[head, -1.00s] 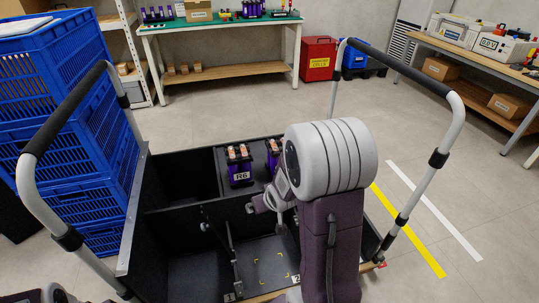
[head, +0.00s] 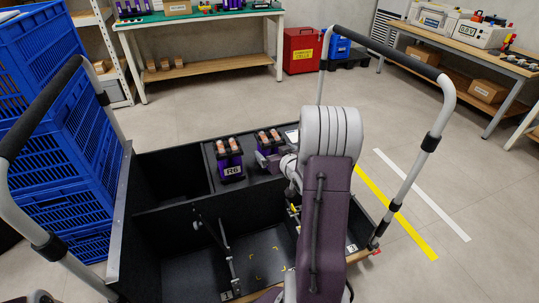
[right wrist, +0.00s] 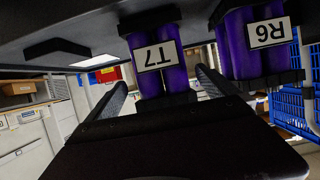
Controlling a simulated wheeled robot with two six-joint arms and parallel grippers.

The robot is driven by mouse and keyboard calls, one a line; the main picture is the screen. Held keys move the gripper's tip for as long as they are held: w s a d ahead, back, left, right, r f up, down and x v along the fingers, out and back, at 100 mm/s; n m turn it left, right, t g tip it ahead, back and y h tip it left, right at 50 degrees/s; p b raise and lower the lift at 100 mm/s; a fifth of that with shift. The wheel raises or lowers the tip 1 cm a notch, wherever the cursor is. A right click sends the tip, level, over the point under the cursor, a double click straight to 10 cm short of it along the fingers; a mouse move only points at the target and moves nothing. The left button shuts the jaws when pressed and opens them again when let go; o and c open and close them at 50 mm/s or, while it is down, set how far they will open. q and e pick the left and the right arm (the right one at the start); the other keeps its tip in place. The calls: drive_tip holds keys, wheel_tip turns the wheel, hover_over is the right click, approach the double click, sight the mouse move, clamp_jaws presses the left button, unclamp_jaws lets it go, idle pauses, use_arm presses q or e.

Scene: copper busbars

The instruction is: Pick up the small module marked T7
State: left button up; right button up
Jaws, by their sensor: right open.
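The module marked T7 is purple with a white label and stands in the cart's rear compartment. In the head view the T7 module (head: 268,138) shows its copper-coloured top, with its front partly hidden by my right gripper (head: 270,160). In the right wrist view the T7 module (right wrist: 156,58) is upside down, its label facing the camera. My right gripper (right wrist: 162,84) is open there, with its dark fingers on either side of the module's lower picture part. I cannot tell whether they touch it.
A similar purple module marked R6 (head: 231,160) stands close to the left of T7, and also shows in the right wrist view (right wrist: 262,40). The black cart (head: 150,225) has divider walls and tall handles. Blue crates (head: 60,130) are stacked at the left.

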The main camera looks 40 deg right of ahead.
drive_tip(key=b+x, duration=0.3)
drive_tip(key=x, duration=0.1)
drive_tip(key=shift+w+a+f, duration=0.1)
drive_tip(key=shift+w+f, duration=0.1)
drive_tip(key=shift+w, duration=0.35)
drive_tip(key=c, duration=1.8)
drive_tip(key=shift+w+r, duration=0.15)
drive_tip(key=shift+r, duration=0.05)
clamp_jaws()
drive_tip(key=shift+r, duration=0.1)
